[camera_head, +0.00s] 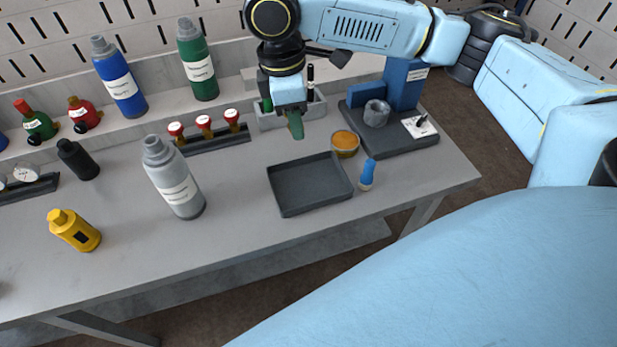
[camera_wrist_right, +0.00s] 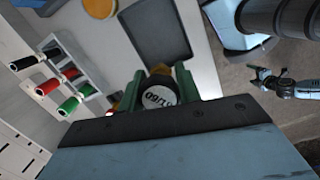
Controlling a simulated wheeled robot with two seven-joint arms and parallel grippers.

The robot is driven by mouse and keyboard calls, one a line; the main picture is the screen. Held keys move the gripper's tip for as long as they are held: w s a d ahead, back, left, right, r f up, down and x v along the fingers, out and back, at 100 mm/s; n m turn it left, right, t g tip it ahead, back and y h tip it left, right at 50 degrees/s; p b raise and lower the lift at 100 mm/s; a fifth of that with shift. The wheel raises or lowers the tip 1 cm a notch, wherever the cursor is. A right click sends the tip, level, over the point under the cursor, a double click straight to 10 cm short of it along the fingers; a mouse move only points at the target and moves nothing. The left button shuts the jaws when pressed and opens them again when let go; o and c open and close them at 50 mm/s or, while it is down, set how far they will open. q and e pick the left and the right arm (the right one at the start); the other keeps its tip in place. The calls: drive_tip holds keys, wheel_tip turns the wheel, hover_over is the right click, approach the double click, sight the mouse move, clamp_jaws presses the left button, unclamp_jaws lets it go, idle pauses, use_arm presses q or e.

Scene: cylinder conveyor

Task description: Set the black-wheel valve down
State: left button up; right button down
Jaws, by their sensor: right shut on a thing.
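My right gripper (camera_head: 296,124) hangs above the table, behind the dark grey tray (camera_head: 310,185), with its green fingers pointing down. In the right wrist view the green fingers (camera_wrist_right: 157,92) are shut on a round dark thing with a white printed face, which appears to be the black-wheel valve (camera_wrist_right: 158,97). In the head view the held valve is hidden behind the gripper. The tray also shows in the right wrist view (camera_wrist_right: 155,35), beyond the fingers; it is empty. What looks like my left gripper (camera_wrist_right: 285,82) shows small at the right of the wrist view; its jaws are unclear.
An orange round dish (camera_head: 345,144) and a blue-handled thing (camera_head: 367,175) stand right of the tray. A grey bottle (camera_head: 174,178) and a rack of red-topped knobs (camera_head: 211,141) are left. A dark fixture board (camera_head: 400,140) is at right.

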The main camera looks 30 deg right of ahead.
use_arm(q)
drive_tip(key=w+r+b, duration=0.4)
drive_tip(key=w+b, duration=0.3)
drive_tip(key=b, duration=0.2)
use_arm(e)
drive_tip(key=f+n, duration=0.4)
drive_tip(key=d+f+n+t+b, duration=0.1)
drive_tip(key=f+n, duration=0.3)
drive_tip(key=d+f+n+b, duration=0.1)
drive_tip(key=f+n, duration=0.2)
drive_tip(key=f, duration=0.2)
drive_tip(key=shift+s+d+n, duration=0.25)
drive_tip(key=shift+s+n, duration=0.05)
drive_tip(key=shift+n, duration=0.1)
wheel_tip(320, 180, down, 4)
drive_tip(key=shift+r+b, duration=0.1)
drive_tip(key=shift+b, duration=0.75)
drive_tip(key=shift+f, duration=0.2)
use_arm(q)
drive_tip(key=d+r+t, duration=0.1)
drive_tip(key=d+r, duration=0.2)
drive_tip(key=r, duration=0.8)
drive_tip(key=shift+s+d+h, duration=0.2)
drive_tip(key=shift+d+h, duration=0.05)
drive_tip(key=shift+h, duration=0.05)
drive_tip(key=shift+f, duration=0.25)
